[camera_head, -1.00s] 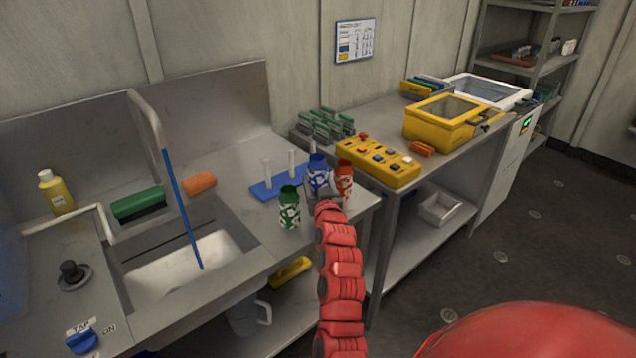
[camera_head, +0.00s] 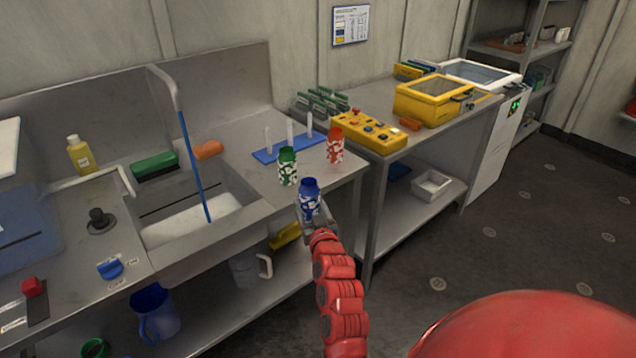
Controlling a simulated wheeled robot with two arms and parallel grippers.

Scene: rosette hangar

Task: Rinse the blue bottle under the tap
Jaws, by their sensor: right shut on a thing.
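The blue bottle (camera_head: 309,197), with a white pattern, is upright in my right gripper (camera_head: 314,220), which is shut on it in front of the counter's front edge. The tap (camera_head: 165,85) is a tall grey spout over the sink (camera_head: 195,222), at the left. A blue stream runs from the spout down into the basin. The blue tap knob (camera_head: 110,269) is on the counter at the lower left. My left gripper is not in view.
A green bottle (camera_head: 287,166) and a red bottle (camera_head: 335,146) stand on the counter behind the blue one. A blue peg rack (camera_head: 268,156) is behind them. A green brush (camera_head: 155,165) and an orange sponge (camera_head: 208,150) lie behind the sink. A yellow soap bottle (camera_head: 80,155) stands left.

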